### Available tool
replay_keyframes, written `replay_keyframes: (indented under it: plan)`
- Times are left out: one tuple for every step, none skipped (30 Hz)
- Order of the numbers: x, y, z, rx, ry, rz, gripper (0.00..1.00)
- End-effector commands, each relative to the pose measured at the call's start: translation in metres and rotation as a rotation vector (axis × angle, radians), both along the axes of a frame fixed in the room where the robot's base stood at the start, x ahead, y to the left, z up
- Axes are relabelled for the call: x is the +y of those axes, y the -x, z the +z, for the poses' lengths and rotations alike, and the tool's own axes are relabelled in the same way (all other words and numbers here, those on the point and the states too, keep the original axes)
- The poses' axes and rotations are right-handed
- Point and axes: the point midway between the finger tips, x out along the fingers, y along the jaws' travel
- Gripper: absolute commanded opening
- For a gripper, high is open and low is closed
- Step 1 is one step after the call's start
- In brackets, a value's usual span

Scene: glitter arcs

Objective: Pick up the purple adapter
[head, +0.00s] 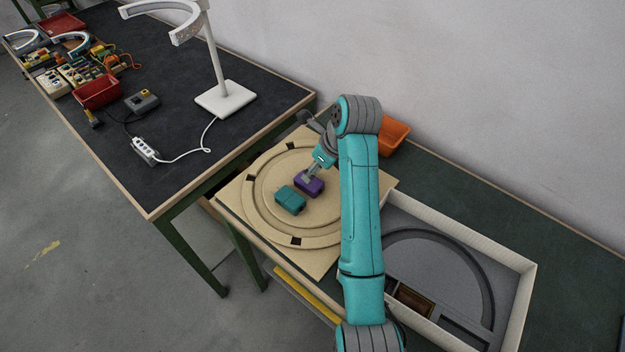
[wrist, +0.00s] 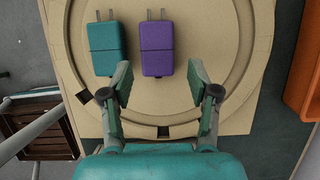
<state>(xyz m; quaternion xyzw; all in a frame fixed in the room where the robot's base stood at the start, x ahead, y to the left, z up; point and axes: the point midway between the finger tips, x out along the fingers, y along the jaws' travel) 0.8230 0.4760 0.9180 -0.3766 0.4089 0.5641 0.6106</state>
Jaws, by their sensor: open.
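The purple adapter (head: 310,182) lies on the round wooden board (head: 262,186), beside a teal adapter (head: 290,200). In the wrist view the purple adapter (wrist: 157,48) lies flat with its two metal prongs pointing to the top, and the teal adapter (wrist: 107,48) lies to its left with a small gap between them. My gripper (wrist: 160,80) is open and empty. Its fingertips are at the near end of the purple adapter, one toward each side, with the left one near the teal adapter's lower edge. I cannot tell the fingertips' height above the board.
An orange bin (head: 393,135) stands behind the board, right of it. A white tray (head: 519,290) with a grey insert lies on the right. The dark table (head: 180,105) at left holds a white lamp (head: 226,97), a power strip (head: 144,150) and a red bin (head: 98,92).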

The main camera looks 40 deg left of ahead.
Motion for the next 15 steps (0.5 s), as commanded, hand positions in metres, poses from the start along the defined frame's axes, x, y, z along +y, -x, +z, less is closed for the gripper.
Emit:
replay_keyframes:
  plan:
    - [0.002,0.0,-0.007,0.002,0.002,0.001,0.6]
    - [0.004,0.0,-0.01,0.002,0.001,0.001,0.6]
    - [0.005,0.0,-0.013,0.001,0.001,0.0,0.6]
    - [0.006,0.0,-0.015,0.001,0.0,0.001,0.6]
    - [0.007,0.0,-0.017,0.001,0.0,0.001,0.6]
    - [0.007,0.0,-0.018,0.001,0.0,0.001,0.6]
    - [0.008,0.0,-0.019,0.0,0.0,0.001,0.6]
    - [0.008,0.0,-0.021,0.0,0.0,0.001,0.6]
    - [0.009,0.0,-0.024,0.0,0.0,0.001,0.6]
    - [0.01,0.001,-0.027,0.001,0.0,0.001,0.6]
    - [0.011,0.001,-0.031,0.001,0.001,0.001,0.6]
    - [0.013,0.002,-0.036,0.002,0.002,0.002,0.6]
    - [0.014,0.002,-0.041,0.001,0.001,0.003,0.6]
    - [0.016,0.003,-0.045,0.001,0.001,0.003,0.6]
    - [0.017,0.003,-0.051,0.001,0.002,0.003,0.6]
